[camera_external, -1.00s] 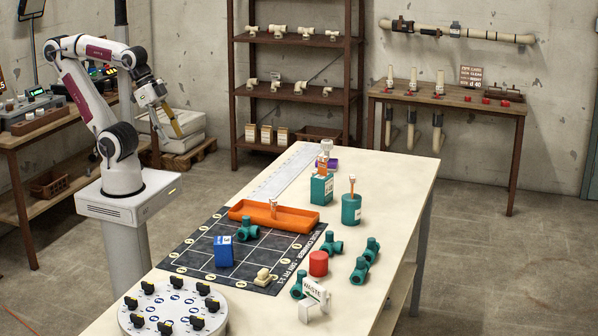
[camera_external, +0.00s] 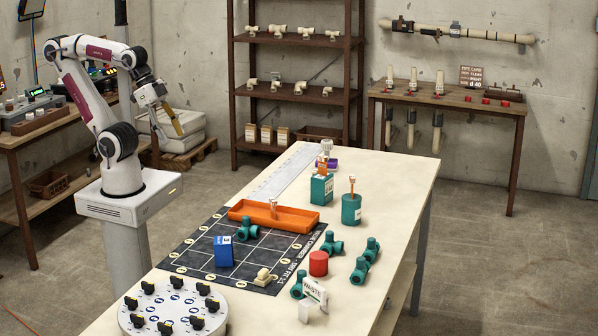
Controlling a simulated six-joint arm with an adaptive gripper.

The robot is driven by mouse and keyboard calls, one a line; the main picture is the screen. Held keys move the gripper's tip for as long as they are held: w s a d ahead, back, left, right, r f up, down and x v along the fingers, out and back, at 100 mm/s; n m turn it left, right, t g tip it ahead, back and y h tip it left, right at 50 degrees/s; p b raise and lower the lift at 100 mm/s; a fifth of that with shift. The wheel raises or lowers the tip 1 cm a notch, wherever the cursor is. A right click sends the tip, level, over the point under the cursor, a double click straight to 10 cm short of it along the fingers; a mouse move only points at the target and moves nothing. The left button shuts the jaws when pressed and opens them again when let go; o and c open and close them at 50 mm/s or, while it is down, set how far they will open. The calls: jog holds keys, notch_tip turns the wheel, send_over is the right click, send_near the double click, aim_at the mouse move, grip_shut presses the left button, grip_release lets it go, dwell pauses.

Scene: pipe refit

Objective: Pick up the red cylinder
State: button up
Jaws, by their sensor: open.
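The red cylinder (camera_external: 318,264) stands upright on the pale table (camera_external: 395,205), just right of the dark grid mat (camera_external: 195,250). A green pipe fitting (camera_external: 331,246) is close behind it and another green fitting (camera_external: 299,287) is close in front of it. My gripper (camera_external: 178,128) is open, raised at the upper left, beyond the table's left edge and far from the cylinder. Its fingers are small in this view, and nothing shows held between them.
On the mat are an orange tray (camera_external: 296,223), a blue box (camera_external: 223,251) and a beige fitting (camera_external: 264,278). Green containers (camera_external: 321,190) stand behind. A white WASTE sign (camera_external: 314,291) is in front of the cylinder, and a round dial plate (camera_external: 160,318) is at front left.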

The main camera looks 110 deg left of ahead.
jog(key=n+t, duration=0.1)
jog(key=t, duration=0.5)
send_over(319, 261)
jog(key=s+a, duration=0.2)
jog(key=s, duration=0.8)
notch_tip(319, 261, down, 12)
jog(key=w+f, duration=0.1)
jog(key=f, duration=0.3)
jog(key=w+f+t+y, duration=0.1)
jog(key=w+f, duration=0.1)
jog(key=f, duration=0.2)
jog(key=w+f+n+y, duration=0.1)
jog(key=f, duration=0.2)
jog(key=shift+w+d+f, duration=0.25)
jog(key=shift+d+f, duration=0.05)
jog(key=shift+f, duration=0.1)
jog(key=shift+a+f+t+y, duration=0.1)
jog(key=shift+f+t+y, duration=0.25)
jog(key=shift+f, duration=0.4)
jog(key=shift+w, duration=0.1)
jog(key=shift+x, duration=2.45)
